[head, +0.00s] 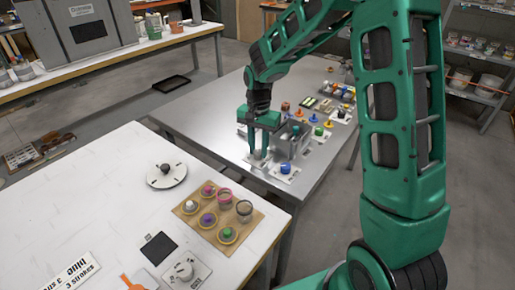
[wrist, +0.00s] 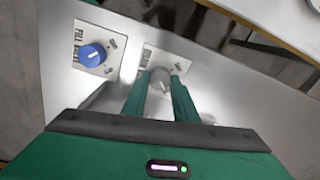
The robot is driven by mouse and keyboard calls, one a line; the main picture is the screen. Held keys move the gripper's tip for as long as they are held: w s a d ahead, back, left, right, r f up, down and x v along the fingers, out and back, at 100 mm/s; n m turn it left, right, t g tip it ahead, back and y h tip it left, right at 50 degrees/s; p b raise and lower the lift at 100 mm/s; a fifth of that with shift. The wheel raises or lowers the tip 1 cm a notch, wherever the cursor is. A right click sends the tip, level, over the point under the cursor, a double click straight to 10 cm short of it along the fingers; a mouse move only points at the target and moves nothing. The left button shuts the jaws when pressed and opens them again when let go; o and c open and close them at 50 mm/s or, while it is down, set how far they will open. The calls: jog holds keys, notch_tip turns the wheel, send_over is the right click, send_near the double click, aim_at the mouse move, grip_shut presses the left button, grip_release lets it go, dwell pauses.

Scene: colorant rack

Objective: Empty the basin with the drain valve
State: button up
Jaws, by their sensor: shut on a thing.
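My gripper (head: 259,157) reaches down over the metal table, its fingers shut on a grey knob. In the wrist view the grey knob (wrist: 160,75) sits between my two fingertips (wrist: 160,84), on a white plate (wrist: 152,53) with lettering too blurred to read surely. It appears to be the drain valve. A blue knob (wrist: 92,55) on its own white plate stands beside it; it also shows in the head view (head: 286,168). The grey basin (head: 297,134) stands just behind the knobs, partly hidden by my gripper. Its inside and any liquid cannot be seen.
Several coloured knobs and small items (head: 319,131) line the metal table beyond the basin. The near white table (head: 90,195) holds a tray of cups (head: 236,228), a round dial (head: 166,175) and a dark pad (head: 158,249). The metal table's left part (head: 205,105) is clear.

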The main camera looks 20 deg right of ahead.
aim_at(258, 151)
jog(key=shift+n, duration=0.3)
jog(key=n, duration=0.3)
jog(key=shift+w+a+n, duration=0.1)
jog(key=shift+n, duration=0.3)
jog(key=n, duration=0.4)
jog(key=shift+n, duration=0.3)
jog(key=n, duration=0.8)
jog(key=shift+r+n, duration=0.1)
jog(key=shift+n, duration=0.2)
jog(key=o, duration=1.1)
jog(key=shift+c, duration=0.2)
notch_tip(258, 151, up, 11)
jog(key=shift+f, duration=0.2)
